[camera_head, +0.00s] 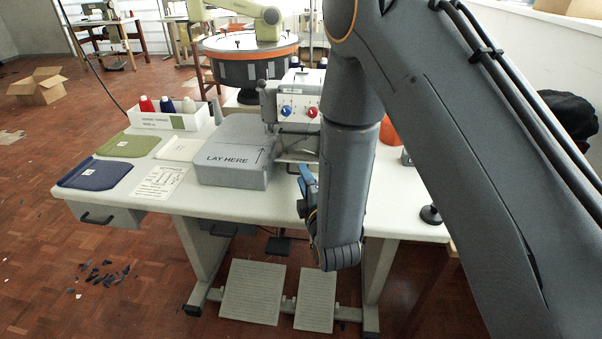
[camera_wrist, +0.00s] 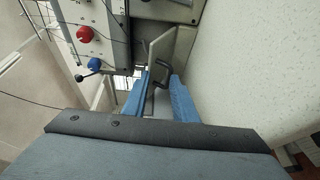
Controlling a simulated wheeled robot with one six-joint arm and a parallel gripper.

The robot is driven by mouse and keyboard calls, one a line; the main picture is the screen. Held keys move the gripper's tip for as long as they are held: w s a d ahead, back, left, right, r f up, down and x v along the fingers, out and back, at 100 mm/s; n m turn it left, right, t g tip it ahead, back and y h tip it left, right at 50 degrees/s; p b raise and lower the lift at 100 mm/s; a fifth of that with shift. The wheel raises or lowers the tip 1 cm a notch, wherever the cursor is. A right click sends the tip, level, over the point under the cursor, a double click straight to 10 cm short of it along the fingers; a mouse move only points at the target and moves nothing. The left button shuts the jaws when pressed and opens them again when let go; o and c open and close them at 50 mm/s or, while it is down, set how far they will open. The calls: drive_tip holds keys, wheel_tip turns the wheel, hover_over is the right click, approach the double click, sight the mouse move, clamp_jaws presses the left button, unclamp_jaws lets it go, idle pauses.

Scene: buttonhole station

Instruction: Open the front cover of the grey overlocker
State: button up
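The grey overlocker (camera_head: 292,107) stands on the white table, partly hidden behind my arm in the head view. Its face carries a blue and a red knob. In the wrist view its body (camera_wrist: 115,28) fills the upper left, beside a pale panel (camera_wrist: 160,40) that looks like the front cover, with a dark handle (camera_wrist: 162,76) on it. My gripper (camera_wrist: 158,82) has its two blue fingers apart, with the handle seen between or just beyond their tips. I cannot tell whether they touch it. In the head view, my gripper (camera_head: 306,181) is at the table's front edge, mostly hidden.
A grey block marked "LAY HERE" (camera_head: 236,160) sits left of the machine. Green (camera_head: 128,144) and blue (camera_head: 95,174) cloth pieces, a printed sheet (camera_head: 159,183) and a thread-cone box (camera_head: 170,119) lie further left. Grey pedals (camera_head: 253,291) are below the table.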

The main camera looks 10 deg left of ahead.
drive_tip(key=shift+v, duration=2)
